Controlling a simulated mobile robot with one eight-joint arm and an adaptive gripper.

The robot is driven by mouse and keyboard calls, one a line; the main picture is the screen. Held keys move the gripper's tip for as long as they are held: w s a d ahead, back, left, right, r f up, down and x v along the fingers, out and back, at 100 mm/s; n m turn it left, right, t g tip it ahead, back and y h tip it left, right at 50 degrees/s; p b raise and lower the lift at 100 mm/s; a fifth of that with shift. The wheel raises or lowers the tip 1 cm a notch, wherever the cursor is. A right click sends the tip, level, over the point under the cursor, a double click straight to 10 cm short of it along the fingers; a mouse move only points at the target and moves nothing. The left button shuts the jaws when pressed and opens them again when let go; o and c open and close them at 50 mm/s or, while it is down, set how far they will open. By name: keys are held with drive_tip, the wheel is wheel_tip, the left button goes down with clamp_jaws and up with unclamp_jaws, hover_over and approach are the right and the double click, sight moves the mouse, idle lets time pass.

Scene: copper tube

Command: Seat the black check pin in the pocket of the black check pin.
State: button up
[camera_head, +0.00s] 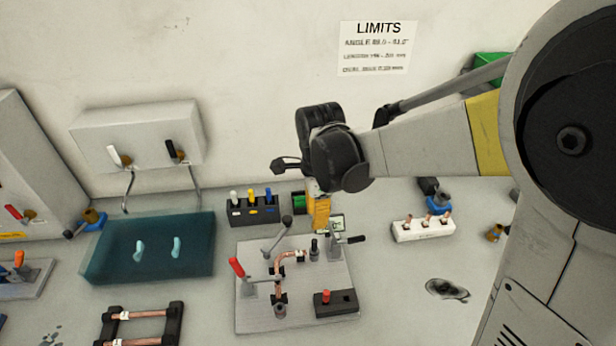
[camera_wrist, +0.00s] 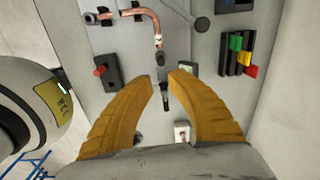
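My gripper (camera_wrist: 163,80) has its two yellow fingers apart, with a narrow gap between the tips. In the head view my gripper (camera_head: 320,224) hangs at the back edge of the grey fixture plate (camera_head: 254,318). A small upright black piece (camera_head: 314,248), which looks like the black check pin, stands on the plate near the tube end. In the wrist view a dark slim part (camera_wrist: 165,96) shows in line with the finger gap. I cannot tell whether it is the pin or a clamp handle, and no contact is clear. I cannot make out the pocket.
A bent copper tube (camera_head: 281,264) lies in the fixture among upright clamp levers. A black block with a red knob (camera_head: 336,304) sits at the plate's front right. A black rack (camera_head: 236,214) with coloured tops stands behind left. A white block (camera_head: 424,231) stands right.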

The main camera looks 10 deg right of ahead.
drive_tip(key=m+b, duration=0.1)
hover_over(314, 241)
drive_tip(key=f, duration=0.5)
drive_tip(key=shift+d, duration=0.25)
drive_tip(key=f+b, duration=0.1)
drive_tip(key=f, duration=0.5)
drive_tip(key=shift+a+b, duration=0.2)
drive_tip(key=shift+b, duration=0.2)
drive_tip(key=shift+r, duration=0.1)
clamp_jaws()
